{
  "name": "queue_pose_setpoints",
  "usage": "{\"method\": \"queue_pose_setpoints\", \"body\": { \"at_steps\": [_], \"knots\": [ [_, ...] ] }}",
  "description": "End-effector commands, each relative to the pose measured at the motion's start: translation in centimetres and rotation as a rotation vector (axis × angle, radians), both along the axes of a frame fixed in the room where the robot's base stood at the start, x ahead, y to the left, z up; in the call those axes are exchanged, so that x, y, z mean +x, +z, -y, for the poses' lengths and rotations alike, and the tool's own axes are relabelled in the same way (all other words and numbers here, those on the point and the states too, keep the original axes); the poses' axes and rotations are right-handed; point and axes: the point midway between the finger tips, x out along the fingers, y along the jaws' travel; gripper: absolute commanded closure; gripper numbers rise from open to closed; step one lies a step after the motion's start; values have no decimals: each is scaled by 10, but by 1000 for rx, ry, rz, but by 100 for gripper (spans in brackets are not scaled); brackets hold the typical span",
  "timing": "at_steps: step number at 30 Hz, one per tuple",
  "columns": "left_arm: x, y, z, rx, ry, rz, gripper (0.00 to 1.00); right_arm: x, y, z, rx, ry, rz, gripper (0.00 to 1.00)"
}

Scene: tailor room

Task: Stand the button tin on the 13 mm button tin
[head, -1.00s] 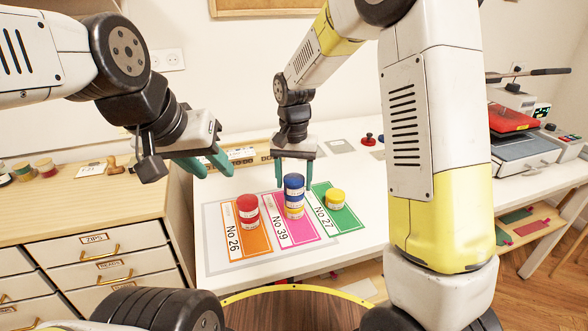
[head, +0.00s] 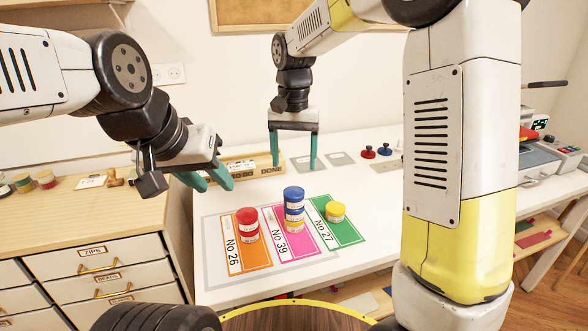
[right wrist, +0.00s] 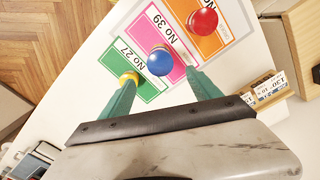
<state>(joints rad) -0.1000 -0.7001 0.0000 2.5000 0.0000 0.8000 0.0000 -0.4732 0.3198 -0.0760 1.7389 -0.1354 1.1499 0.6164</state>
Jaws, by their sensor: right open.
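A blue tin (head: 293,196) stands upright on a yellow tin (head: 294,226) on the pink No 39 card (head: 278,243). In the right wrist view the blue tin (right wrist: 160,61) hides what is under it. A red tin (head: 247,222) stands on the orange No 26 card (head: 248,262), and another yellow tin (head: 335,211) on the green No 27 card (head: 347,234). The size labels are too small to read. My right gripper (head: 294,166) is open and empty, above and behind the blue tin, apart from it. My left gripper (head: 214,186) is open and empty, left of the cards.
A wooden rack (head: 250,168) with labels stands at the back of the white table (head: 235,281). Red and blue knobbed items (head: 376,151) stand at the back right. A drawer cabinet (head: 95,262) is at the left. The table is clear between the cards and the rack.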

Motion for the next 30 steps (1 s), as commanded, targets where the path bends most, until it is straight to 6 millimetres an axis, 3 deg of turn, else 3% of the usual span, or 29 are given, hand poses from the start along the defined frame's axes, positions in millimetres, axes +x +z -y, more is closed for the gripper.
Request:
{"method": "queue_pose_setpoints", "body": {
  "at_steps": [5, 10, 15, 21, 27, 30],
  "knots": [
    [0, 0, 0, 0, 0, 0, 64, -1, 17, 2, 3, 1, 4, 28],
    [0, 0, 0, 0, 0, 0, 64, -20, 39, 28, 52, 20, 56, 28],
    [0, 0, 0, 0, 0, 0, 64, -67, 66, 75, 129, 70, 179, 28],
    [0, 0, 0, 0, 0, 0, 64, -131, 77, 116, 170, 135, 358, 28],
    [0, 0, 0, 0, 0, 0, 64, -179, 69, 137, 157, 184, 503, 28],
    [0, 0, 0, 0, 0, 0, 64, -190, 64, 141, 145, 198, 541, 28]
  ]
}}
